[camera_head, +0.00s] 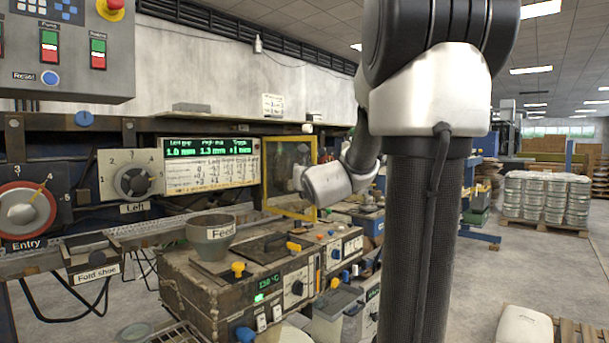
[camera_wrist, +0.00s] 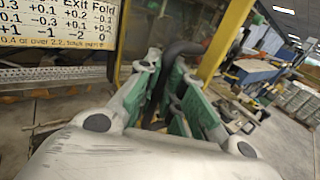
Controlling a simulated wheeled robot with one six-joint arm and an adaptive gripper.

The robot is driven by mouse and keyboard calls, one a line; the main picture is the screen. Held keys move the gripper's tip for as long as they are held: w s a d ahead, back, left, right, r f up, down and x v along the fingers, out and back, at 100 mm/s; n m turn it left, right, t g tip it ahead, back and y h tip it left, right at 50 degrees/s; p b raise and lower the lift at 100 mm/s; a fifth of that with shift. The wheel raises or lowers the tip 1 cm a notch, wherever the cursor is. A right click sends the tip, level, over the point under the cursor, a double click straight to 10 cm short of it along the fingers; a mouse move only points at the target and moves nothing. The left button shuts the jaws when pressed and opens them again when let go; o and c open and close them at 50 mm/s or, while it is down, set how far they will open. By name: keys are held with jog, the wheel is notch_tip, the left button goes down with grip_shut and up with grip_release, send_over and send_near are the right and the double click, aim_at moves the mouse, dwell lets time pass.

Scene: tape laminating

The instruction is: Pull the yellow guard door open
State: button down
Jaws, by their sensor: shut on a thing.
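The yellow guard door (camera_head: 265,175) is a yellow frame with a clear pane, right of the readout panel in the head view. Its yellow posts also show in the wrist view (camera_wrist: 226,38). A dark, curved handle (camera_wrist: 178,66) stands in front of the pane between them. My gripper (camera_wrist: 170,82) has green-padded fingers and is shut on the handle. In the head view my wrist reaches to the door from the right, and the fingers are hard to make out there. I cannot tell from these frames how far the door stands open.
A readout panel (camera_head: 209,165) is just left of the door. Below stand a machine bench with knobs and switches and a grey Feed pot (camera_head: 211,237). A rail (camera_head: 150,228) runs along the front.

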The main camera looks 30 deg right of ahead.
jog(key=shift+r, duration=0.1)
jog(key=c, duration=1.8)
grip_release()
jog(key=shift+w, duration=0.1)
jog(key=v, duration=1.2)
